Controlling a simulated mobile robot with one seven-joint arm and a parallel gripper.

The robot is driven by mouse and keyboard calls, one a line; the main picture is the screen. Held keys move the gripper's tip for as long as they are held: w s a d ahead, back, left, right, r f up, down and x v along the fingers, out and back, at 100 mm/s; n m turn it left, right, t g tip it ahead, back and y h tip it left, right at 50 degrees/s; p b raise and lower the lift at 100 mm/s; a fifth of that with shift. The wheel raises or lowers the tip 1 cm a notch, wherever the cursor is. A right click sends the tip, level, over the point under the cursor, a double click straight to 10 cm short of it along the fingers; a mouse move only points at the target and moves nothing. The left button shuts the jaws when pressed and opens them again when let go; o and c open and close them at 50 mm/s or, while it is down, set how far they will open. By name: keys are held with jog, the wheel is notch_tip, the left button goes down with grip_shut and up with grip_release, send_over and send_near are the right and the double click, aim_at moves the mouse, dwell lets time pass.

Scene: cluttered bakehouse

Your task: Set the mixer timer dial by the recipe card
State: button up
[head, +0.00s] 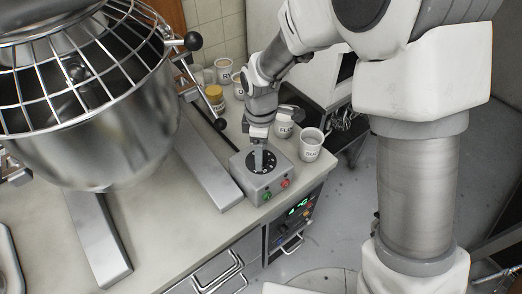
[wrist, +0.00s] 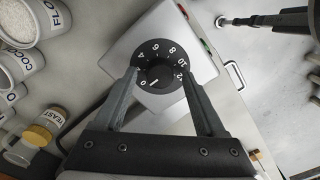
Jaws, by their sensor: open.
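The mixer timer dial (wrist: 160,52) is a round black disc with white numbers on a grey control box (wrist: 197,45). In the wrist view 4, 6, 8, 10 and 12 can be read, with a 0 at the lower left. A white line on the knob points down, close to the 0. My gripper (wrist: 160,74) is open, with one finger on each side of the knob; I cannot tell if they touch it. In the head view my gripper (head: 262,160) reaches down over the control box (head: 262,186), covering part of the dial. I see no recipe card.
The mixer bowl (head: 95,130) with its wire guard stands left of the box, and a metal mixer leg (head: 210,170) runs beside it. Labelled cups, one marked SUG (head: 311,146), and a yellow-lidded yeast jar (head: 214,98) stand behind. Red and green buttons (head: 275,189) face front.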

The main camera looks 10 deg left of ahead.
jog(key=shift+f, duration=0.2)
jog(key=shift+c, duration=0.3)
grip_shut()
